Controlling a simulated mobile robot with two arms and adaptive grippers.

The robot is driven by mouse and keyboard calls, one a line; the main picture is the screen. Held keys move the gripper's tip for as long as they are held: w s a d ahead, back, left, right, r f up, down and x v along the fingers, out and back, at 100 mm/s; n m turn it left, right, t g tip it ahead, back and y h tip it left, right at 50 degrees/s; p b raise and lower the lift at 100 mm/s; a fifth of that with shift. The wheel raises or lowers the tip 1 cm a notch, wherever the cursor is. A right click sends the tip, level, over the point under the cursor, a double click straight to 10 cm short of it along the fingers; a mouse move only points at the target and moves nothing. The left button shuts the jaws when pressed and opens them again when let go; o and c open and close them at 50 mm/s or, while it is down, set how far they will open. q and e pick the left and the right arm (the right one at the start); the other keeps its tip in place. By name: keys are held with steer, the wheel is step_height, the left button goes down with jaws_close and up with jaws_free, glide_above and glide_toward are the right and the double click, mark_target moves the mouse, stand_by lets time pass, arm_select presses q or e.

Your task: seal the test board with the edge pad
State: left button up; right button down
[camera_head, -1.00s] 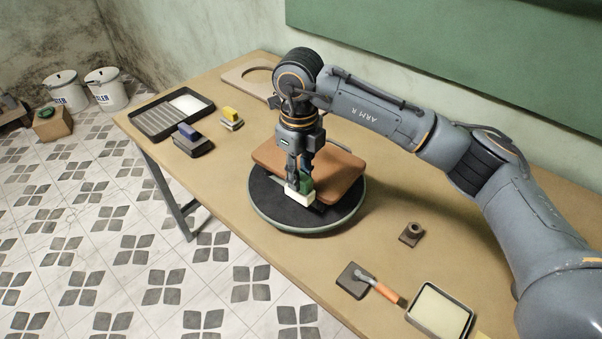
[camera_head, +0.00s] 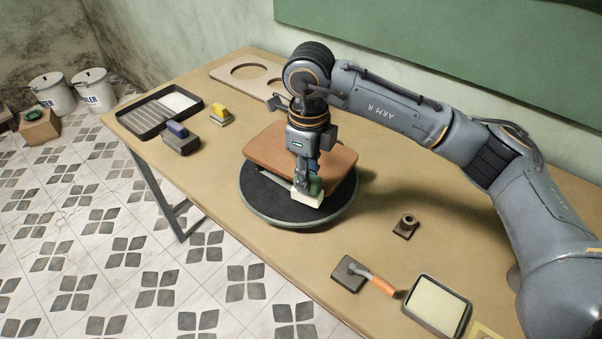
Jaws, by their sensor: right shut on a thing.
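The test board (camera_head: 262,153) is a reddish-brown curved board on a round black turntable (camera_head: 262,197) at the middle of the table. My right gripper (camera_head: 310,187) is shut on the edge pad (camera_head: 307,197), a white pad with a green grip. The pad is at the board's front edge, over the turntable. I cannot tell whether it touches the board's edge. The gripper hides part of the board and the pad's grip. My left gripper is not in view.
A black tray (camera_head: 144,123), a blue-handled block (camera_head: 180,140) and a yellow-handled block (camera_head: 220,116) are at the left. A holed board (camera_head: 220,72) lies behind.

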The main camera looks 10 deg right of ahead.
steer(key=shift+s+d, duration=0.1)
steer(key=shift+d, duration=0.05)
steer(key=shift+n, duration=0.3)
steer(key=shift+s+d+f+n+b, duration=0.15)
steer(key=shift+s+d+n+b, duration=0.35)
steer(key=shift+n+b, duration=0.6)
steer(key=shift+s+d+n+b, duration=0.4)
steer(key=shift+n+b, duration=0.1)
steer(key=shift+n, duration=0.4)
steer(key=shift+r, duration=0.2)
steer(key=shift+s+a+r+p, duration=0.15)
steer(key=shift+s+r+p, duration=0.25)
steer(key=shift+r, duration=0.2)
steer(key=shift+s+a+r+p, duration=0.25)
steer(key=shift+s+r+p, duration=0.15)
steer(key=shift+s+r, duration=0.4)
steer(key=shift+s+a+r+p, duration=0.2)
steer(key=shift+s+r+p, duration=0.2)
steer(key=shift+s+r, duration=0.4)
